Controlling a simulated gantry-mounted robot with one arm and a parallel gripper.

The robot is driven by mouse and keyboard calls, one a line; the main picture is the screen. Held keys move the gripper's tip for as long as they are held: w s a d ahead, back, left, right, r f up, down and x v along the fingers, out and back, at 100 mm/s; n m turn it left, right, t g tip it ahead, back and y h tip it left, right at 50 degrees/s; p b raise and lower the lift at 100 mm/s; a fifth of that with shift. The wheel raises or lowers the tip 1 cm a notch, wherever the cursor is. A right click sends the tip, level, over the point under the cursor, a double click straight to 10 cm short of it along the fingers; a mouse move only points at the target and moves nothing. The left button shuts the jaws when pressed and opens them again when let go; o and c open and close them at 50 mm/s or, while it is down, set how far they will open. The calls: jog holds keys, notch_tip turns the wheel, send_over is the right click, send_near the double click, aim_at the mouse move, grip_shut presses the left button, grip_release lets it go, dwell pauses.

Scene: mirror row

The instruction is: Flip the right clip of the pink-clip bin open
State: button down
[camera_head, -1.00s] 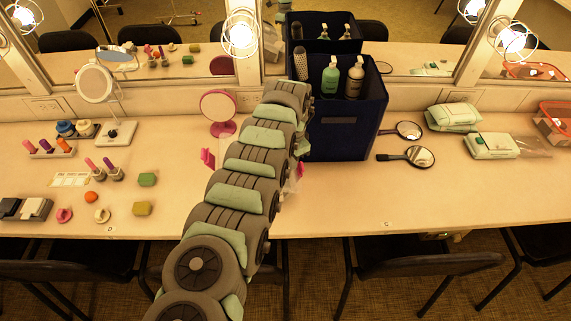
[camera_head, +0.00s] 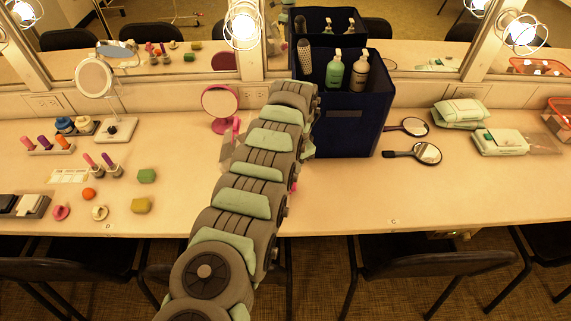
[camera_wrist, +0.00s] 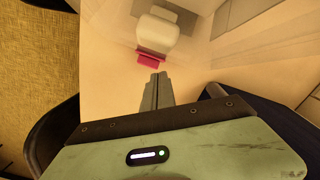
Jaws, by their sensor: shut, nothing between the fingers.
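The pink-clip bin is a clear box, mostly hidden behind my arm in the head view; a strip of its see-through side (camera_head: 226,152) shows left of the arm. One pink clip (camera_head: 236,130) shows at the arm's left, and a bit of pink (camera_head: 294,186) at its right. In the wrist view a pink clip (camera_wrist: 151,58) sits at the bin's near edge, with a pale object (camera_wrist: 158,34) beyond it. My gripper (camera_wrist: 157,76) is shut and empty, its tips just short of that clip in the picture; contact cannot be told.
A dark blue organizer (camera_head: 350,120) with bottles stands close to the arm's right. A pink mirror (camera_head: 220,102) stands behind the bin. Hand mirrors (camera_head: 427,153) lie further right. The counter to the left front is fairly clear near the arm.

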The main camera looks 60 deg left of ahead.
jog(key=shift+w+d+r+b, duration=0.1)
jog(key=shift+w+r+b, duration=0.05)
jog(key=shift+w+b, duration=0.25)
jog(key=shift+w+d+r+b, duration=0.15)
jog(key=shift+w+b, duration=0.15)
jog(key=shift+w, duration=0.15)
jog(key=shift+w+a+r, duration=0.1)
jog(key=shift+r, duration=0.1)
notch_tip(320, 180, up, 6)
jog(key=p, duration=0.8)
jog(key=shift+s+a, duration=0.15)
jog(key=shift+s, duration=0.3)
